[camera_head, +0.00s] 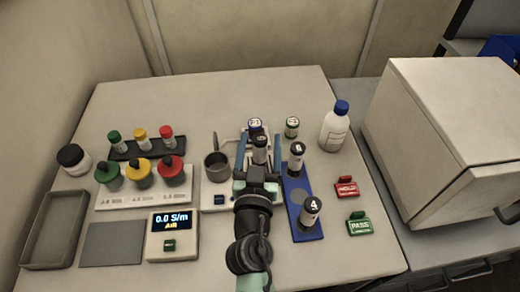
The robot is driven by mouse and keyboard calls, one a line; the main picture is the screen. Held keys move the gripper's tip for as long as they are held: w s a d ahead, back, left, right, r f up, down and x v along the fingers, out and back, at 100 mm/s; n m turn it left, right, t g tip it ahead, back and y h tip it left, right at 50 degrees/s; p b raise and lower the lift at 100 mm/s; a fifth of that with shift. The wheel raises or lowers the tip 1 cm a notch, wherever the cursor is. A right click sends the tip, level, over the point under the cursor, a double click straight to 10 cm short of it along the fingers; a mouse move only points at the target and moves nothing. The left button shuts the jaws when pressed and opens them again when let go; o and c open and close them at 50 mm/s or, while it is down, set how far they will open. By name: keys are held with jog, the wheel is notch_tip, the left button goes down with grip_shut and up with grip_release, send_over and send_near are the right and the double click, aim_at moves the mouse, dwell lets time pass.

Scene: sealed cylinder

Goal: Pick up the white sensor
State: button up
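My gripper (258,170) is over the middle of the table, seen from behind and above. A black-topped cylinder (260,146) shows right at its front end; I cannot tell whether the fingers hold it or only stand around it. I cannot pick out the white sensor for certain. A white base with a small dark display (219,199) lies partly under my gripper and arm, which hide much of it. A slanted blue-grey bar (242,147) stands just left of the gripper. A meter (173,235) reading "0.0 S/m AIR" stands to the left.
A blue rack (298,222) with black-capped cylinders is close on the right. A grey cup (216,165) is close on the left. Capped bottles on a white tray (145,198), a white bottle (336,128), red and green tags, and a large box (440,130) surround. The back table is clear.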

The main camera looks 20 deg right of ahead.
grip_shut()
jog(key=shift+r, duration=0.1)
